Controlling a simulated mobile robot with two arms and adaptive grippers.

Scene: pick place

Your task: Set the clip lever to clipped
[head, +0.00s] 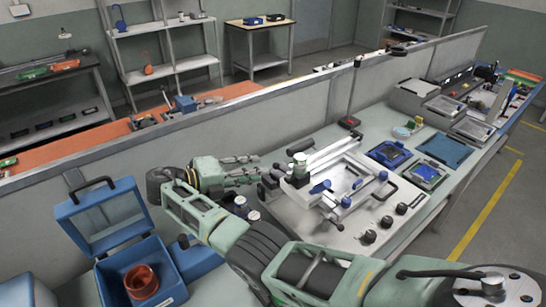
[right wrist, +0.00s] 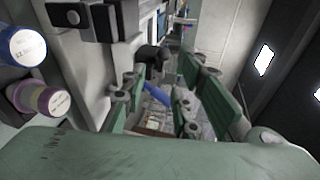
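A white fixture plate (head: 352,228) on the bench carries a pale frame with several blue-handled levers. One blue lever (head: 321,187) is at the frame's near left corner; others are a blue handle (head: 346,202) and a blue knob (head: 382,176). I cannot tell which is the clip lever or how it is set. My right gripper (head: 258,171) is left of the fixture, its fingers pointing at it. In the right wrist view the gripper (right wrist: 166,100) is open, with a blue handle (right wrist: 157,95) ahead between the fingers, apparently apart from them. My left gripper is not in view.
An open blue case (head: 125,265) with a copper-coloured cup (head: 141,281) stands at lower left. A grey partition (head: 290,110) runs behind the bench. Black knobs (head: 386,222) stand on the plate's near side. Blue trays (head: 444,150) lie to the right.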

